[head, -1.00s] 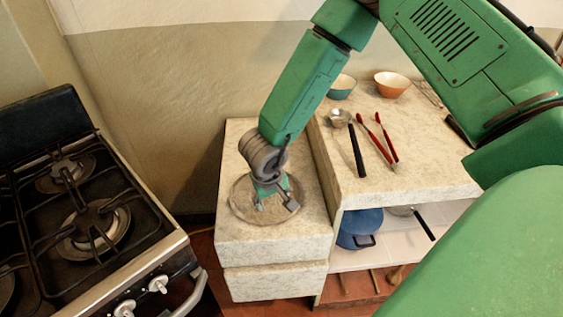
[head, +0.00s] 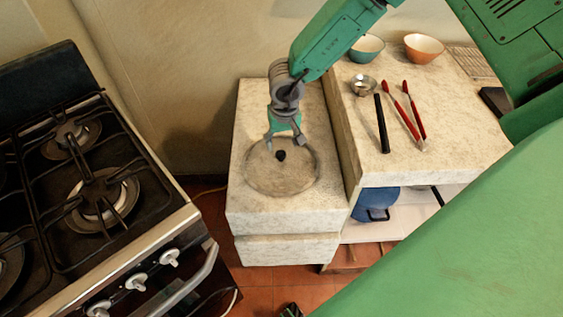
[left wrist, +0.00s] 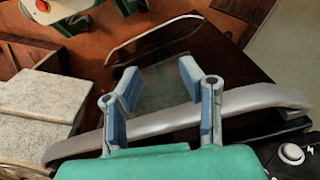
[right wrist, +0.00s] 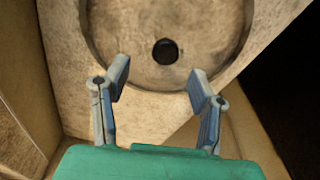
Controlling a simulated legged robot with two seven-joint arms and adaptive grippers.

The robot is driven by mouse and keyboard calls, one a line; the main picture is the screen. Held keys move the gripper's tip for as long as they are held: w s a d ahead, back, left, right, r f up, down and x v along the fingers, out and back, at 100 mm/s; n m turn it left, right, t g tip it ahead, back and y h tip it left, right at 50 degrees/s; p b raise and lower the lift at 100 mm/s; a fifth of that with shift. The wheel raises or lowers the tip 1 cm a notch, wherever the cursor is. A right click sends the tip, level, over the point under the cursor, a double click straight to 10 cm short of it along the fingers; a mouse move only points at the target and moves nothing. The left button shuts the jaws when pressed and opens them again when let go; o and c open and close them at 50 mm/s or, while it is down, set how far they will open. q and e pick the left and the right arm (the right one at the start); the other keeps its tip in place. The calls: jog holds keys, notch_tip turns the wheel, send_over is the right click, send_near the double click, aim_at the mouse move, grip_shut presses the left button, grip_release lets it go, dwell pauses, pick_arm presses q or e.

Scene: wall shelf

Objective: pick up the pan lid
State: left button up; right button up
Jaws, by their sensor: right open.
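The pan lid (head: 268,178) is a clear round disc with a black knob (head: 281,155), lying flat on the lower stone counter. My right gripper (head: 285,145) is open and empty, tilted down at the lid's far side beside the knob. In the right wrist view the lid (right wrist: 210,45) is at the top, with its knob (right wrist: 165,51) just beyond the gap between the open fingertips (right wrist: 158,72). My left gripper (left wrist: 158,78) is open in the left wrist view, with the silver oven handle (left wrist: 255,100) behind its fingers.
A stove (head: 125,235) stands left of the lower counter (head: 245,215). The higher counter (head: 450,150) on the right carries a teal bowl (head: 366,49), an orange bowl (head: 423,48), a ladle (head: 382,125) and red-handled tongs (head: 407,120). A blue pot (head: 372,205) sits on the shelf beneath.

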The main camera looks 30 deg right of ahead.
aim_at(282, 153)
jog(key=shift+d+f, duration=0.1)
jog(key=shift+f, duration=0.35)
jog(key=f, duration=0.3)
jog(key=shift+a+f, duration=0.25)
jog(key=shift+a, duration=0.15)
jog(key=shift+w+a+f, duration=0.15)
jog(key=shift+a+f, duration=0.1)
jog(key=shift+d, duration=0.25)
jog(key=c, duration=1.1)
jog(key=shift+d+f, duration=0.1)
jog(key=shift+d, duration=0.15)
grip_shut()
